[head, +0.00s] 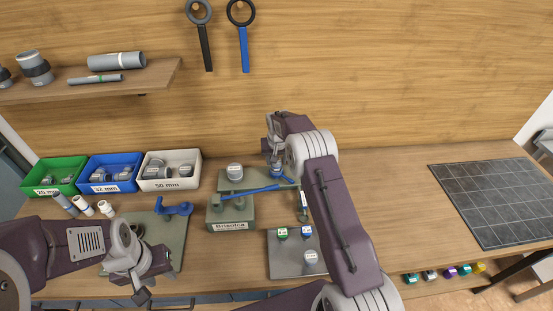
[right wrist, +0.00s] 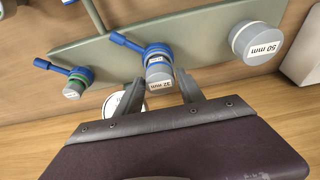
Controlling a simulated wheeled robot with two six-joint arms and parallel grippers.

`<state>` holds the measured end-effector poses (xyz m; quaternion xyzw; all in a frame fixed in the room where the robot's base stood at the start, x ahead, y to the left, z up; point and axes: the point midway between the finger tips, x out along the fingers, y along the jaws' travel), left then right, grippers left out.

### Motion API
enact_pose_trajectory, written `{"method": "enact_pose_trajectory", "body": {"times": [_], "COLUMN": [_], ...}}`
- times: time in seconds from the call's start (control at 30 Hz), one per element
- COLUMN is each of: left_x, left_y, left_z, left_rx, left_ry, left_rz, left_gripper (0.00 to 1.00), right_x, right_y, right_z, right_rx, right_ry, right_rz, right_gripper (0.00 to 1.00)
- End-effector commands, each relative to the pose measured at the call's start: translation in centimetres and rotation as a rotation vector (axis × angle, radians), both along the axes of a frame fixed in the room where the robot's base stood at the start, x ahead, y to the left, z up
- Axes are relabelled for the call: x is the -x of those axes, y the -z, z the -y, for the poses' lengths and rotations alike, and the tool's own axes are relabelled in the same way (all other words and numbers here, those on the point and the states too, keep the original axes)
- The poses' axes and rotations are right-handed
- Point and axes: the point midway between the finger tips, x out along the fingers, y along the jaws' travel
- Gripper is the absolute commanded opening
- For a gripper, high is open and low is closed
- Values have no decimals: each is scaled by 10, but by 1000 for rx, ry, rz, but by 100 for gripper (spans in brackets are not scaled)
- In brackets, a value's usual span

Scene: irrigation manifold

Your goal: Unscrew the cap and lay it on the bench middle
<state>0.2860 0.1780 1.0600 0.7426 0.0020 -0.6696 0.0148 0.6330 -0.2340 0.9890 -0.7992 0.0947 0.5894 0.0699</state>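The manifold is a grey-green stand (head: 232,214) with capped outlets and blue valve handles. A grey cap marked 32 mm (right wrist: 159,78) sits on the middle outlet, below a blue collar. My right gripper (right wrist: 160,92) is open, with one finger on each side of this cap; I cannot tell whether they touch it. In the head view the right gripper (head: 276,152) is over the blue-collared outlet and partly hides it. A larger cap marked 50 mm (right wrist: 256,43) and a smaller grey cap (right wrist: 73,90) sit on either side. My left gripper (head: 143,290) hangs low at front left; its finger opening is unclear.
A grey tray (head: 283,266) with several small caps lies in front of the manifold. Green (head: 55,188), blue (head: 113,187) and white (head: 170,184) bins stand at the back left. A dark gridded mat (head: 490,202) lies right. Bench between my right arm and the mat is clear.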

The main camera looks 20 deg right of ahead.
Motion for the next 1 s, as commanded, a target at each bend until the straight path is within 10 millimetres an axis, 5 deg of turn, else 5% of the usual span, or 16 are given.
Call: {"method": "enact_pose_trajectory", "body": {"times": [0.03,0.13,0.17,0.3,0.43,0.7,1.0], "left_x": [0,0,0,0,0,0,0], "left_y": [0,0,0,0,-3,-6,-6], "left_z": [0,0,0,0,0,0,0], "left_rx": [0,0,0,0,0,0,0], "left_ry": [0,0,0,0,0,0,0], "left_rz": [0,0,0,0,0,0,0], "left_gripper": [36,36,36,36,36,36,36], "right_x": [0,0,0,0,0,-3,-4], "right_y": [0,0,0,0,-2,0,-1], "right_z": [0,0,0,0,1,1,0], "right_rx": [0,0,0,0,0,-1,0], "right_ry": [0,0,0,0,-35,-371,-405], "right_rz": [0,0,0,0,-1,2,5], "right_gripper": [28,1,36,0,0,0,0]}}
